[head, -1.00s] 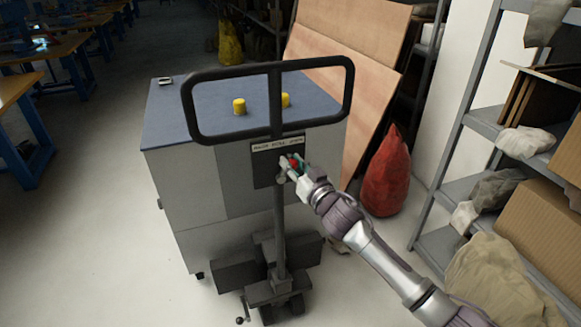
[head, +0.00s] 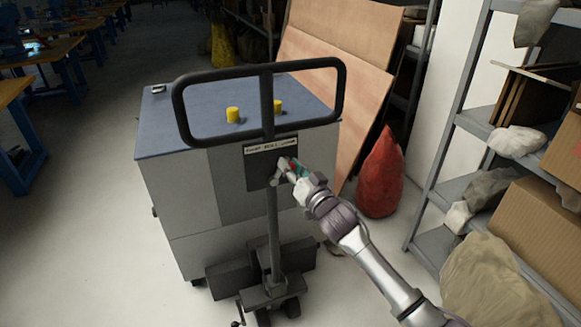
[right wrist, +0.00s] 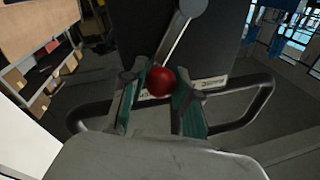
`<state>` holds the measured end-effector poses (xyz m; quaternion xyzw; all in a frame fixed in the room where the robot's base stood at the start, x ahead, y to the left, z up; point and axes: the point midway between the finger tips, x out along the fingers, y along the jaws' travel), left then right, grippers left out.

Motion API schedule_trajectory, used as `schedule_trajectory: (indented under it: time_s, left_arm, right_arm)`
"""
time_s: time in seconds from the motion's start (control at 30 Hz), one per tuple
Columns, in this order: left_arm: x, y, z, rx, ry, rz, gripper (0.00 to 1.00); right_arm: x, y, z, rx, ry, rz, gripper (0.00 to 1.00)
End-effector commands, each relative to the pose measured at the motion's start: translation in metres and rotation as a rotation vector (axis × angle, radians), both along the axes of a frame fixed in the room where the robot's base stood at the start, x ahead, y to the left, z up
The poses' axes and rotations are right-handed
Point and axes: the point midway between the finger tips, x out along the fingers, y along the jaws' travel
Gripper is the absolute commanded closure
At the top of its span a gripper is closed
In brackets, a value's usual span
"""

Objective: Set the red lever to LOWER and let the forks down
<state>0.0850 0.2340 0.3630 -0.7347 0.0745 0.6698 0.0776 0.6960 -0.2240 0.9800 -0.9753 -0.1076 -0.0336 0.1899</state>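The pallet truck's red lever knob (right wrist: 160,81) sits between the two teal-padded fingers of my right gripper (right wrist: 160,100) in the right wrist view. The pads lie against its sides, so the gripper looks shut on it. The lever's grey rod (right wrist: 178,40) runs from the knob up and right to a round pivot. In the head view my right gripper (head: 291,169) is at the mast just below the label strip (head: 271,146), and mostly hides the red knob. The forks are hidden under the load. My left gripper is not in view.
The truck's black loop handle (head: 178,110) stands above the lever. A grey cabinet (head: 180,190) with a blue top and yellow cylinders is behind it. A red sack (head: 381,180), leaning boards (head: 335,85) and a loaded shelf (head: 440,250) are to the right. Floor at left is open.

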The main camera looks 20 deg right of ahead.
Motion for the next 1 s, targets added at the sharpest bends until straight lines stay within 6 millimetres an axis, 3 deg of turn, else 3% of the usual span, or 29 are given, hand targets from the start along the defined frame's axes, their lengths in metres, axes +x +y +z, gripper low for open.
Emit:
schedule_trajectory:
  time_s: [0.03, 0.13, 0.53, 1.0]
  left_arm:
    - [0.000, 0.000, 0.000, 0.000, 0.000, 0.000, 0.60]
    - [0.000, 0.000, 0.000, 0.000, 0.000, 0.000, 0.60]
    - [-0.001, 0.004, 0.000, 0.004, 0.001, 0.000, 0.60]
    - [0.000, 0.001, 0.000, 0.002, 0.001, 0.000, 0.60]
  right_arm:
    - [0.000, -0.001, 0.000, 0.000, 0.001, -0.002, 0.59]
    - [0.000, -0.001, 0.000, -0.001, 0.000, -0.001, 0.45]
    - [-0.008, -0.002, -0.002, -0.003, 0.002, -0.001, 0.45]
    - [-0.097, -0.020, -0.012, -0.003, 0.003, -0.001, 0.45]
